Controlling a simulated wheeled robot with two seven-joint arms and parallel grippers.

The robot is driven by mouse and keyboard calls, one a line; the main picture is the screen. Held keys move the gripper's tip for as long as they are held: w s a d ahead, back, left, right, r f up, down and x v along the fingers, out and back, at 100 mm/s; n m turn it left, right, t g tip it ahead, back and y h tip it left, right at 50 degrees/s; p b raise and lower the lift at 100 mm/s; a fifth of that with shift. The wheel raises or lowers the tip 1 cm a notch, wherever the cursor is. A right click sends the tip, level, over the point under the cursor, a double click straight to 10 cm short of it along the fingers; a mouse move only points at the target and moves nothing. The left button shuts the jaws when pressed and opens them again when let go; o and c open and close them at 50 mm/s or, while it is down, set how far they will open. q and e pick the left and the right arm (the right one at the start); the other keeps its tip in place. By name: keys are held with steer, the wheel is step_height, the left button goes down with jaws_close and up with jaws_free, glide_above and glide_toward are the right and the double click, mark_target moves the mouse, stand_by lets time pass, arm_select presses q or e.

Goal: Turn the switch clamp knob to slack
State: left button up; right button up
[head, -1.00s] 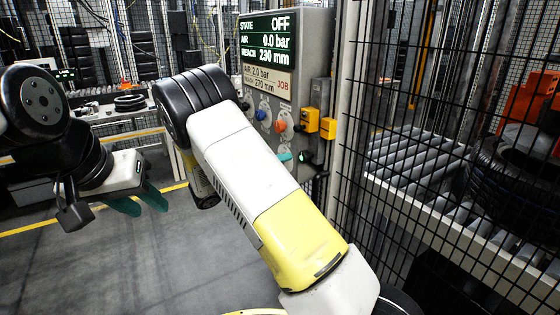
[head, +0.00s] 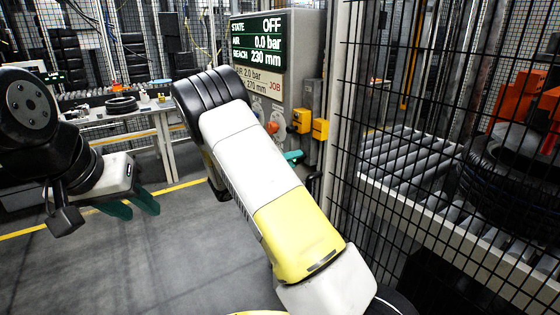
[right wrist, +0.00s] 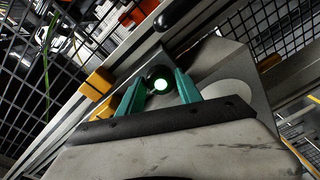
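The grey control panel (head: 304,62) stands beyond my right arm. Its display (head: 257,42) reads STATE OFF, AIR 0.0 bar, REACH 230 mm. An orange-red knob (head: 272,127) shows beside my arm; I cannot tell which knob is the clamp switch. In the head view only a teal fingertip shows past my arm. My left gripper (head: 132,207) is open and empty, away from the panel.
Yellow boxes (head: 320,128) stick out from the panel's right side. A black mesh fence (head: 400,150) stands right of it, with a roller conveyor and a tyre (head: 510,185) behind. A workbench (head: 120,115) stands back left. Floor at left is clear.

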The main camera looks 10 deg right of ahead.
jaws_close()
steer(key=shift+n, duration=3.3)
steer(key=shift+g, duration=0.3)
steer(key=o, duration=0.6)
jaws_free()
steer(key=shift+r, duration=0.1)
steer(key=shift+a, duration=0.15)
